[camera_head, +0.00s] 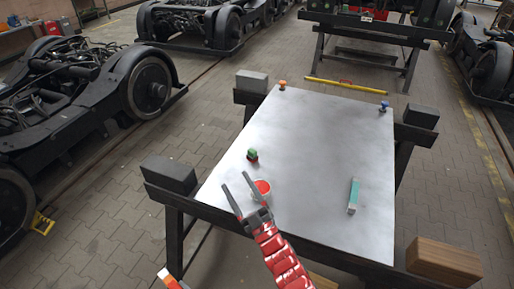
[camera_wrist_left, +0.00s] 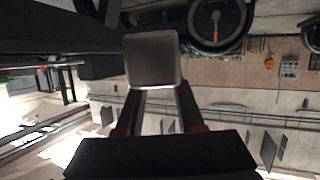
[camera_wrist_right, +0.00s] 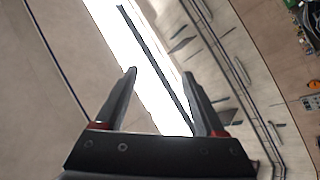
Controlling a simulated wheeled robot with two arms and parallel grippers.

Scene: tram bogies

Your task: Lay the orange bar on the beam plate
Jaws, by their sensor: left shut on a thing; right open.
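In the left wrist view my left gripper (camera_wrist_left: 157,98) is shut on a grey, square-ended block (camera_wrist_left: 152,58); I cannot tell whether it is the orange bar. An orange and white piece (camera_head: 170,279) shows at the bottom left of the head view, cut by the edge; I cannot tell what it is. A wide pale metal plate (camera_head: 310,150) lies across dark beams, probably the beam plate. My right gripper (camera_head: 235,180) is open and empty over the plate's near left part, beside a red-topped white cup (camera_head: 262,187). It also shows open in the right wrist view (camera_wrist_right: 160,73).
On the plate are a teal bar (camera_head: 354,195), a green-topped red knob (camera_head: 252,155), an orange knob (camera_head: 282,85) and a blue knob (camera_head: 384,105). Dark blocks (camera_head: 169,174) sit at the beam ends. A wooden block (camera_head: 444,262) is at right. The plate's middle is clear.

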